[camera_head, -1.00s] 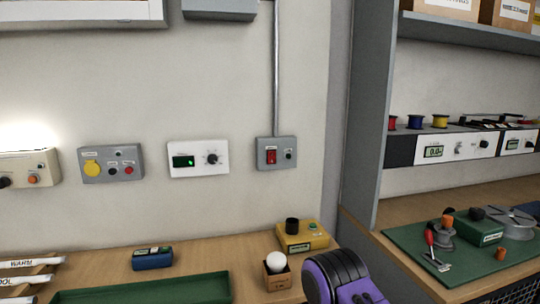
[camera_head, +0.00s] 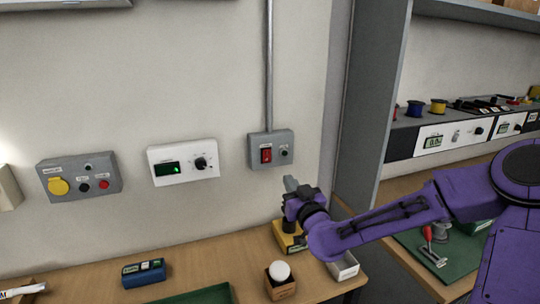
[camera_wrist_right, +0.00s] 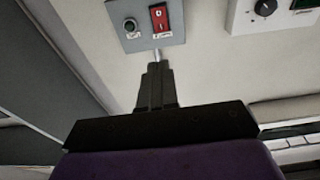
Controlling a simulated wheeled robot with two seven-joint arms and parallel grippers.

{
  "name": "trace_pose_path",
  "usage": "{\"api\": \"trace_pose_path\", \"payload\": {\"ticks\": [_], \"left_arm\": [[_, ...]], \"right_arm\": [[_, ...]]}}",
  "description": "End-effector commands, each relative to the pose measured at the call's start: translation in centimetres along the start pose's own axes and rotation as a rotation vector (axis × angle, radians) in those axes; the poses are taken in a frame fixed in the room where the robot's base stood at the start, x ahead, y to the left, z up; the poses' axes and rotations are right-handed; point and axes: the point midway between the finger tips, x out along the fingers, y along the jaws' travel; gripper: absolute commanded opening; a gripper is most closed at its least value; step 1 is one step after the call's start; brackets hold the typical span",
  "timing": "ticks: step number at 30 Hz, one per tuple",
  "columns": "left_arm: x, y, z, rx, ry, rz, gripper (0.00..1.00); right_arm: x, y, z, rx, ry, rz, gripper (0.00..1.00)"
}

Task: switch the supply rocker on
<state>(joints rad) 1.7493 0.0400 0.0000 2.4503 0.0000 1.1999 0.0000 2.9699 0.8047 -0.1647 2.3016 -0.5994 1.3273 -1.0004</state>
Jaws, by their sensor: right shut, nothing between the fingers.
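The supply rocker (camera_head: 266,155) is a red switch on a grey wall box (camera_head: 285,138) under a vertical conduit. It also shows in the right wrist view (camera_wrist_right: 159,18), upside down, on its grey box (camera_wrist_right: 175,38). My right gripper (camera_head: 290,184) is shut and empty, just below the box and apart from the rocker in the head view. In the right wrist view its closed fingertips (camera_wrist_right: 157,62) point toward the rocker, near the box's edge. My left gripper is not in view.
A white panel with a green display (camera_head: 184,165) and a grey box with a yellow socket (camera_head: 80,177) are on the wall to the left. Below are a yellow box (camera_head: 288,238), a small box with a white ball (camera_head: 281,279) and a blue device (camera_head: 143,273) on the bench.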

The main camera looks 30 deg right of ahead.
Motion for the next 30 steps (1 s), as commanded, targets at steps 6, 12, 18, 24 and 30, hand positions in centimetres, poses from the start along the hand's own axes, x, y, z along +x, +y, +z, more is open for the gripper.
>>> {"api": "trace_pose_path", "payload": {"ticks": [6, 12, 18, 24, 30], "left_arm": [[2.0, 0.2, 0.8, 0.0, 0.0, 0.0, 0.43], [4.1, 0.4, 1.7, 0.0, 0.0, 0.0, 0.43], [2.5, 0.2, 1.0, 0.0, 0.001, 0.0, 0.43], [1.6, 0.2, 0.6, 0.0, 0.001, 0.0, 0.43], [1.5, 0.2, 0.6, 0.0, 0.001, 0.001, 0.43]], "right_arm": [[2.0, -0.1, 1.1, 0.0, -0.003, 0.002, 0.0], [6.3, 0.2, 0.5, -0.003, -0.007, 0.005, 0.0], [10.6, 0.2, 0.2, -0.003, -0.009, 0.005, 0.0], [13.5, 0.1, 0.3, -0.003, -0.008, 0.003, 0.0], [14.4, 0.1, 0.4, -0.002, -0.006, 0.002, 0.0]]}}
